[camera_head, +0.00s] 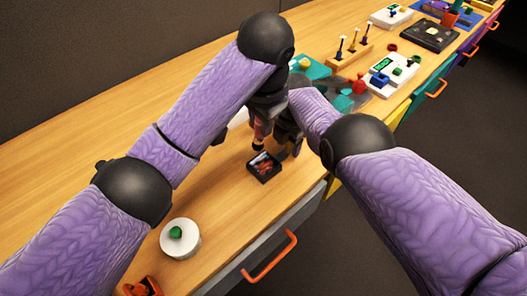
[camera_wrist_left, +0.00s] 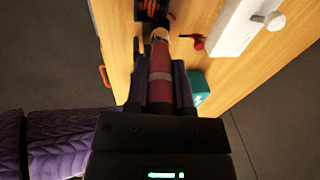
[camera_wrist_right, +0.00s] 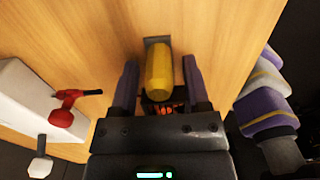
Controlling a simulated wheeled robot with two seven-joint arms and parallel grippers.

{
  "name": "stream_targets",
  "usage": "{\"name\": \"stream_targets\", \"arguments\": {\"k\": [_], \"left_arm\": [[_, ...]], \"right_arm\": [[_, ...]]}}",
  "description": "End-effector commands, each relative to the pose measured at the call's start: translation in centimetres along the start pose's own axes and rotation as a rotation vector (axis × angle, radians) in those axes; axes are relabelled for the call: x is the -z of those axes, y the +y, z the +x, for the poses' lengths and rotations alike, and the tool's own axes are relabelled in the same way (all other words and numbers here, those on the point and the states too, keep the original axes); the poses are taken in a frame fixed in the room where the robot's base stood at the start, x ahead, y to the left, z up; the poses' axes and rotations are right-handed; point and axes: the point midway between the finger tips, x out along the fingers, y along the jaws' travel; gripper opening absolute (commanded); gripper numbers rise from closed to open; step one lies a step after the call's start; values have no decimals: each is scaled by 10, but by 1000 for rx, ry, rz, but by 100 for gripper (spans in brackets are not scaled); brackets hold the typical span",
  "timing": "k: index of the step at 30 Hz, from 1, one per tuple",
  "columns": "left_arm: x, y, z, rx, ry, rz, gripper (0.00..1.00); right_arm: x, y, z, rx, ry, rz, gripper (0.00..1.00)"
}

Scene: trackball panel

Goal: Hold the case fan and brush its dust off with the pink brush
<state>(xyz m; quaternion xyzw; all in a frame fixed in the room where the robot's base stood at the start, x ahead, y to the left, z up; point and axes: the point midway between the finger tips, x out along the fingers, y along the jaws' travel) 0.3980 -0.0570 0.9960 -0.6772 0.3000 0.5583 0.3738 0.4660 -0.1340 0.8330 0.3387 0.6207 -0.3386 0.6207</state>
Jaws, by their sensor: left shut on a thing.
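The pink brush (camera_wrist_left: 160,90), with a pale band and a light tip, is in the closed fingers of my left gripper (camera_wrist_left: 160,66); its lower part shows in the head view (camera_head: 259,139). A small black square thing with coloured patches, apparently the case fan (camera_head: 263,167), lies on the table just below the brush. It shows as black and orange in the left wrist view (camera_wrist_left: 151,10) and between my fingers in the right wrist view (camera_wrist_right: 160,107). My right gripper (camera_head: 291,147) is open. A yellow handle-like thing (camera_wrist_right: 158,72) shows between its fingers, with gaps on both sides.
A red drill-like tool (camera_wrist_right: 68,105) and a white box (camera_wrist_right: 20,92) lie beside the right gripper. A teal box (camera_wrist_left: 198,87) is near the left gripper. A white round base with a green knob (camera_head: 180,239) stands left along the table. The table's front edge is close.

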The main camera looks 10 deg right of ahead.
Motion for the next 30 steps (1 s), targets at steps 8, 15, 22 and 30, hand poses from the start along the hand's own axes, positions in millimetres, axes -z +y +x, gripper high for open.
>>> {"name": "stream_targets", "arguments": {"k": [8,15,22,30], "left_arm": [[0,0,0,0,0,0,0],[0,0,0,0,0,0,0],[0,0,0,0,0,0,0],[0,0,0,0,0,0,0]], "right_arm": [[0,0,0,0,0,0,71],[-2,2,-19,-4,-2,2,71],[-1,1,-79,-4,-3,0,71],[0,0,-118,0,0,0,71]]}}
